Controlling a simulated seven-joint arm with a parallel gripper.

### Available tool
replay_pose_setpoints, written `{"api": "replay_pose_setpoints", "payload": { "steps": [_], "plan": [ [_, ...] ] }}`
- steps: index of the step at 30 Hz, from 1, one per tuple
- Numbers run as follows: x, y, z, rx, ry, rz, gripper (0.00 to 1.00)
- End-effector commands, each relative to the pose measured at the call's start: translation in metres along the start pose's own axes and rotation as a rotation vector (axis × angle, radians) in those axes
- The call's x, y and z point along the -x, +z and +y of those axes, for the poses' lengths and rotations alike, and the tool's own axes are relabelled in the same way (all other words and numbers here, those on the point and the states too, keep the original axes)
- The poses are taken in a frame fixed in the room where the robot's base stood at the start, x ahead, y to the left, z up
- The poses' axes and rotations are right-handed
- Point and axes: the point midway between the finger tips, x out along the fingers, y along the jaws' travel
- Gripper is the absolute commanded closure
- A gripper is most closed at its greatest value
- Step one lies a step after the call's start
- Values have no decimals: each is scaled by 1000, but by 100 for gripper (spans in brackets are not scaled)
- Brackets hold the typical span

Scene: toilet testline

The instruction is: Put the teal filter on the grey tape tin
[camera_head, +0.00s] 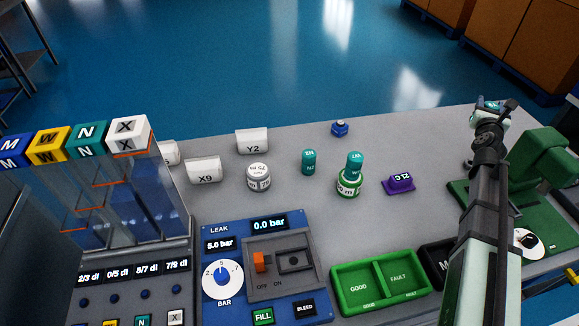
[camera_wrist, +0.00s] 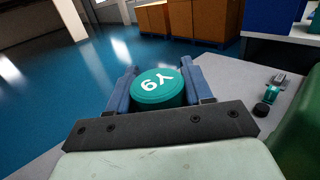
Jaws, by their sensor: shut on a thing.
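My gripper (camera_wrist: 158,90) is shut on a teal filter (camera_wrist: 157,88) marked Y9, its round top facing the wrist camera between the blue fingers. In the head view my gripper (camera_head: 490,106) is at the far right, by the back edge of the bench, well away from the tins. The grey tape tin (camera_head: 258,178), marked 75 m, stands upright at the middle left of the bench with nothing on its top. A second teal cylinder (camera_head: 308,162) stands right of it. A third teal cylinder (camera_head: 355,162) stands on a green-banded tin (camera_head: 349,184).
A purple block (camera_head: 398,183) and a blue item (camera_head: 340,129) sit on the bench. White signs X9 (camera_head: 204,171) and Y2 (camera_head: 252,141) stand behind the tin. The leak panel (camera_head: 222,250) and green sorting tray (camera_head: 340,292) lie in front. A green machine (camera_head: 545,160) is at right.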

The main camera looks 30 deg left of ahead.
Motion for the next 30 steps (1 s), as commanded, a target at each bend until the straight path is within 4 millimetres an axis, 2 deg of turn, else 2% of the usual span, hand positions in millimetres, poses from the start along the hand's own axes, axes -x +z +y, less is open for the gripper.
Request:
{"api": "replay_pose_setpoints", "payload": {
  "steps": [1,6,12,19,26,30],
  "plan": [
    [18,9,-11,2,-6,-1,82],
    [48,27,-35,3,-25,8,82],
    [73,39,-55,4,-50,18,82],
    [96,49,-69,4,-76,28,82],
    [94,49,-32,2,-29,31,82],
    [93,48,-5,1,8,31,82]
  ]
}}
